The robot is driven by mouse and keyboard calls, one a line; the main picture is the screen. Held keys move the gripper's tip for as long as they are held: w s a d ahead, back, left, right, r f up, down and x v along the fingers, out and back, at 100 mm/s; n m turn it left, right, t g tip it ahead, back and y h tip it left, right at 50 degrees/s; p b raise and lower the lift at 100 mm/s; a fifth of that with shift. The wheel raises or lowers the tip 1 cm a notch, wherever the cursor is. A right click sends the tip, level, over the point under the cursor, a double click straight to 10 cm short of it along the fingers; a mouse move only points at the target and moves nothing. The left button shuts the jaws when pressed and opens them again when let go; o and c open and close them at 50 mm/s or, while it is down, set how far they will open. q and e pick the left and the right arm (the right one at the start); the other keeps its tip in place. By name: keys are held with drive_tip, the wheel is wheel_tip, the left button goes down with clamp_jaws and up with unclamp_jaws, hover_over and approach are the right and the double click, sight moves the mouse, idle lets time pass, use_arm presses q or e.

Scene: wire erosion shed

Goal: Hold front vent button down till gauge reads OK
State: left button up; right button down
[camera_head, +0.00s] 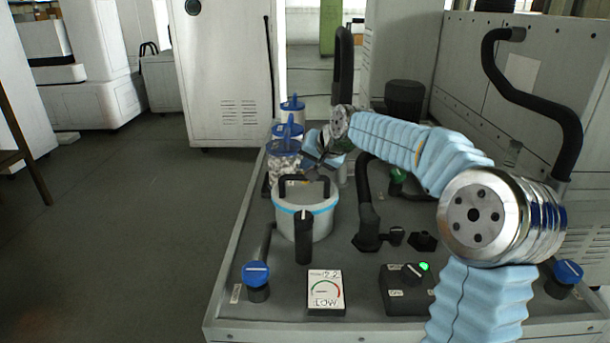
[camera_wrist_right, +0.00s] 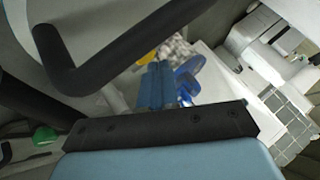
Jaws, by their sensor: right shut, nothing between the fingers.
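The gauge (camera_head: 326,291) is a small white plate near the table's front edge; it reads LOW. My right gripper (camera_head: 318,167) is shut and empty, above the back of the light grey pot, near its black handle. Its blue fingers (camera_wrist_right: 158,87) are together in the right wrist view. A green button (camera_head: 398,176) sits behind the hoses, partly hidden by my right arm; a green cap also shows in the wrist view (camera_wrist_right: 45,136). Blue knobs stand at front left (camera_head: 256,272) and front right (camera_head: 567,271). I cannot tell which is the front vent button. My left gripper is not in view.
The pot (camera_head: 306,222) has a blue band and a black handle. Several blue-capped jars (camera_head: 284,157) stand behind it. A dark switch box (camera_head: 404,303) with a lit green lamp sits right of the gauge. Black hoses (camera_head: 366,205) rise from the table, beside my right arm.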

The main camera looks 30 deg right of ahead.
drive_tip(key=shift+f+b, duration=0.45)
drive_tip(key=shift+f, duration=0.15)
idle(0.3)
idle(2.9)
drive_tip(key=shift+r+p, duration=0.85)
drive_tip(key=shift+r, duration=0.15)
drive_tip(key=shift+r, duration=0.1)
wheel_tip(320, 180, up, 3)
drive_tip(key=p, duration=0.2)
drive_tip(key=shift+p, duration=0.35)
drive_tip(key=shift+r+b, duration=0.2)
drive_tip(key=shift+b, duration=0.1)
drive_tip(key=shift+r, duration=0.75)
drive_tip(key=shift+f, duration=0.1)
